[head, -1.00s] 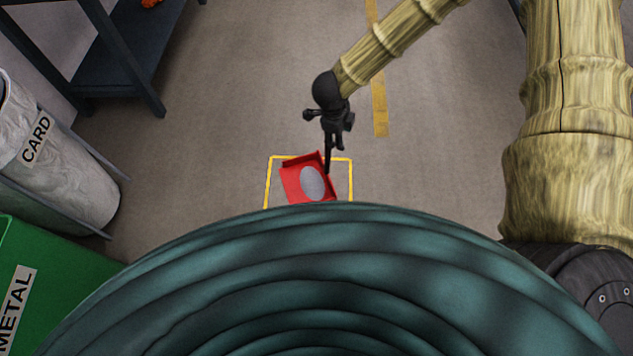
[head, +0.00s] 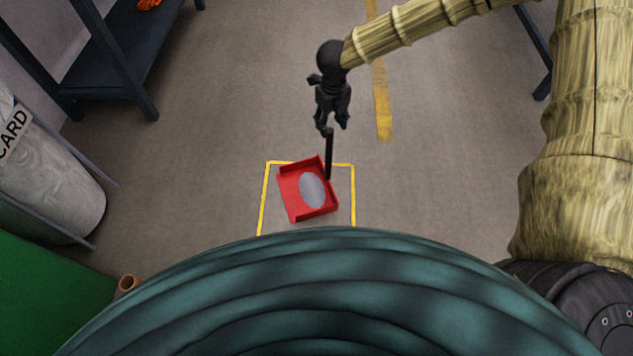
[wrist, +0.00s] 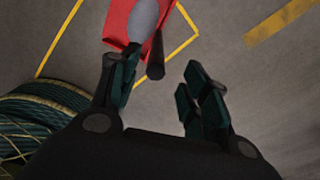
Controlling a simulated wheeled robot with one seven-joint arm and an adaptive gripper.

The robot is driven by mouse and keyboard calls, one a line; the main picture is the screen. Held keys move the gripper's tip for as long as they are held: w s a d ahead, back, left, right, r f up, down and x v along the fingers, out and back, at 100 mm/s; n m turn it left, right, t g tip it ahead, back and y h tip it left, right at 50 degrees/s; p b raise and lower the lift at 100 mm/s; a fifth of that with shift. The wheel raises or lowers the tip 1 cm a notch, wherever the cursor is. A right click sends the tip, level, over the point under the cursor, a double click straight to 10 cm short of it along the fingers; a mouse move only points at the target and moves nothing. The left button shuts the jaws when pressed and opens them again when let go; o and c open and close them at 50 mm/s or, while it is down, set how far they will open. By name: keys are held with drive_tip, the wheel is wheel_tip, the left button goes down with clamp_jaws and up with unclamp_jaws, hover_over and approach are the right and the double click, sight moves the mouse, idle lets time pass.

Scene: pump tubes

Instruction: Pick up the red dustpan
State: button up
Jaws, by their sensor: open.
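The red dustpan (head: 291,193) lies on the floor inside a yellow outlined square, with a pale grey oval on its pan. Its dark handle (head: 329,158) stands up from the pan's far right corner. My gripper (head: 335,125) is open just above the handle's top in the head view. In the wrist view, the open gripper (wrist: 160,78) has the dustpan (wrist: 118,22) beyond its left finger. The handle's dark end (wrist: 155,69) shows in the gap between the fingers, nearer the left one. I cannot tell whether a finger touches it.
The yellow square (head: 354,198) surrounds the dustpan. A dark shelf (head: 127,50) stands at upper left. A pale bin labelled CARD (head: 60,190) and a green bin (head: 45,300) are at left. A brown tube (head: 127,284) shows near the green bin. Floor around the square is clear.

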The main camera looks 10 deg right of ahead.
sight(330, 136)
drive_tip(key=shift+s+a+f+b, duration=0.1)
drive_tip(key=shift+f+b, duration=0.75)
drive_tip(key=shift+f, duration=0.7)
drive_tip(key=shift+s+a+f+b, duration=0.1)
drive_tip(key=shift+f+b, duration=0.75)
drive_tip(key=shift+f, duration=0.65)
drive_tip(key=shift+r, duration=0.1)
clamp_jaws()
